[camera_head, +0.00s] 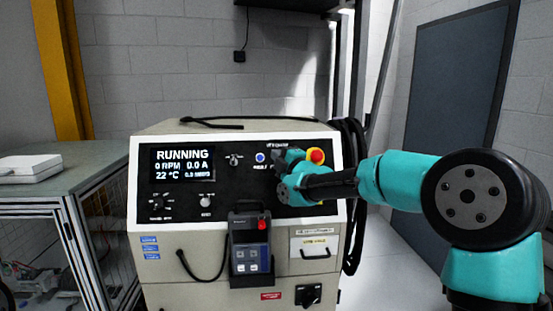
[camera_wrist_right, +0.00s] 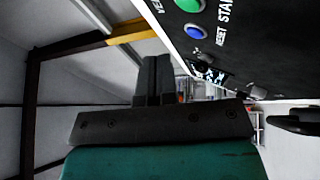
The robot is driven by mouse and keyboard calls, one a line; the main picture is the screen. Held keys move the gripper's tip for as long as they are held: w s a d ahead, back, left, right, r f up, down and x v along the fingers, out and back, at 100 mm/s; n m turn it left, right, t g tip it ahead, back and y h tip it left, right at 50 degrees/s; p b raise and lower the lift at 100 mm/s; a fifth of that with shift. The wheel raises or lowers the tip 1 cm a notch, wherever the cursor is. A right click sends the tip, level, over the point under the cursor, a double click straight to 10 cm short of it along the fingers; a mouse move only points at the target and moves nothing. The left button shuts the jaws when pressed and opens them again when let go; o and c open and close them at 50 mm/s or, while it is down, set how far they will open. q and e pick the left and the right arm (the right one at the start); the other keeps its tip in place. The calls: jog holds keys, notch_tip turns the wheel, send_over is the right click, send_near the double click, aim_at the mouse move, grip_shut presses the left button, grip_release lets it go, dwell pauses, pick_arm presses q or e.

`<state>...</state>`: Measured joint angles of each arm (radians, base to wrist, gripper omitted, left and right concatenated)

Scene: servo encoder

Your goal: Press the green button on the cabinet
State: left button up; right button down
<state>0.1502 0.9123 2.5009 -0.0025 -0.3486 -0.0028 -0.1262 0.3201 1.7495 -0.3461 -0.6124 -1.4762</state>
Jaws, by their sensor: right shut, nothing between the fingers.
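The cabinet (camera_head: 190,260) stands in the middle of the head view, with a black control panel on its sloped front. The green button (camera_wrist_right: 189,5) shows at the top of the right wrist view, partly cut by the frame edge. In the head view it is hidden behind my right gripper (camera_head: 281,172), which is in front of the panel's right half. In the right wrist view, my right gripper (camera_wrist_right: 158,64) is shut and empty, its fingers appearing below and left of the green button. I cannot tell whether they touch the panel. My left gripper is not in view.
A blue button (camera_head: 260,157) is left of my right gripper, and a red emergency knob (camera_head: 316,155) is right of it. The display (camera_head: 183,165) reads RUNNING, 0 RPM. A handheld pendant (camera_head: 250,243) hangs on the cabinet front. Black cables (camera_head: 352,190) hang at its right side.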

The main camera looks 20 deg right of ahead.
jog(key=shift+s+a+r, duration=0.15)
jog(key=shift+s+r, duration=0.15)
jog(key=shift+s, duration=0.35)
jog(key=shift+s+a+r, duration=0.1)
jog(key=shift+s+r, duration=0.2)
jog(key=shift+s, duration=0.3)
jog(key=shift+f, duration=0.1)
